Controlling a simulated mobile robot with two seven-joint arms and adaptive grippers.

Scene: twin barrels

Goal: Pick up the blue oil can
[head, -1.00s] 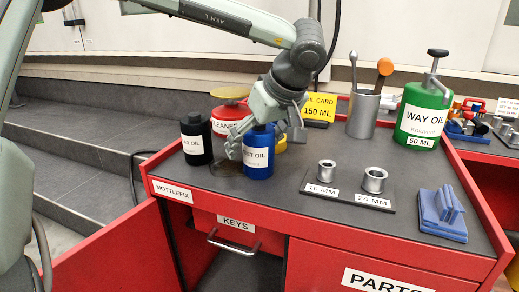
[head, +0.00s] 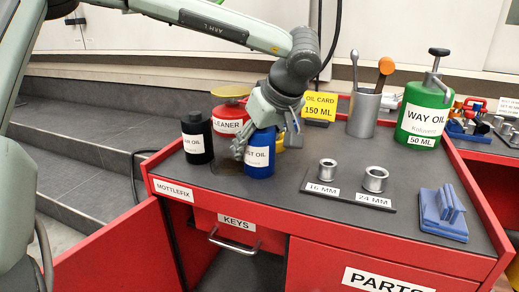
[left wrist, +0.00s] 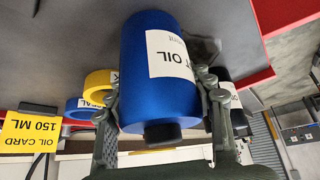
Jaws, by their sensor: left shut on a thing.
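The blue oil can (head: 259,160) stands upright on the dark top of the red cabinet, its white label ending in "ST OIL". My left gripper (head: 262,130) comes down over it from above and behind, with its fingers at the can's two sides. In the left wrist view the blue can (left wrist: 155,90) lies between both fingers of the left gripper (left wrist: 160,105), which are shut on it. The can's base seems to be at the table top; I cannot tell if it is lifted. My right gripper does not show.
A black can (head: 196,140) stands close left, a red cleaner can (head: 229,115) behind, and a yellow can (left wrist: 97,90) close beside. A holder with 16 mm and 24 mm sockets (head: 347,190) lies to the right. A green way oil can (head: 425,115) stands farther right.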

